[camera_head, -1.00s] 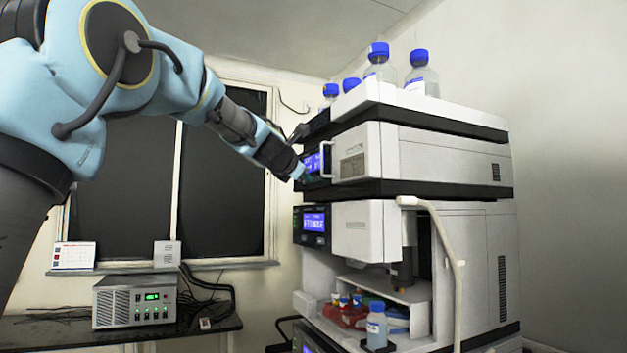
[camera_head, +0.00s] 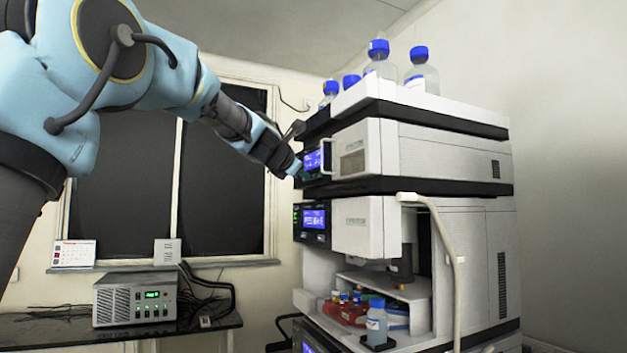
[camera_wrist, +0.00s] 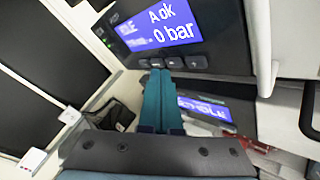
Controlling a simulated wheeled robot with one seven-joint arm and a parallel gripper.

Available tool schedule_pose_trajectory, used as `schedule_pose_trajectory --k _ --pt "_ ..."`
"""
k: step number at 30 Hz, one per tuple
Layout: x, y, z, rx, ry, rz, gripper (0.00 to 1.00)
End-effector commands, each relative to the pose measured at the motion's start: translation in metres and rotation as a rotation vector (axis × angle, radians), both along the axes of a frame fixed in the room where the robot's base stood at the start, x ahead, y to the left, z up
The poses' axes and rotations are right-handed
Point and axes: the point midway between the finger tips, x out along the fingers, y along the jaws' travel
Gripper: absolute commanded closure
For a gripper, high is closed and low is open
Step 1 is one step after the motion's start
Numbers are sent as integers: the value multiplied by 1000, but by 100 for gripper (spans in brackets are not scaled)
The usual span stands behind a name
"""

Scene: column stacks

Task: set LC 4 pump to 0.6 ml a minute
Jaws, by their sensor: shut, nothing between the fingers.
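The pump is a white and black module in the stack, with a dark front panel (camera_head: 313,168) and a lit blue display. In the wrist view its display (camera_wrist: 160,25) reads "A ok" and "0 bar", with further text too blurred or cut off to read. A row of small dark buttons (camera_wrist: 196,62) runs below that display. My gripper (camera_head: 298,171) is at the panel's lower left. Its teal fingers (camera_wrist: 160,70) are shut together and empty, with tips just below the buttons. I cannot tell whether they touch the panel. No flow rate is readable.
A second module with a blue display (camera_head: 314,219) sits below, also partly seen in the wrist view (camera_wrist: 205,108). A white handle (camera_head: 326,157) stands right of the pump's display. Blue-capped bottles (camera_head: 378,62) stand on top. A grey instrument (camera_head: 134,300) sits on the left bench.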

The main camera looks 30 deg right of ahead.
Motion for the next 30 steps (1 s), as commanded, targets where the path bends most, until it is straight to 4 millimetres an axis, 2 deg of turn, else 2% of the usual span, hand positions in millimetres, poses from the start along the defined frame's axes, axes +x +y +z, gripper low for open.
schedule_pose_trajectory --k 13,24,30 --pt "1 7 -1 0 0 1 100" --pt "6 41 -3 0 0 2 100" --pt "6 53 -1 0 0 1 100"
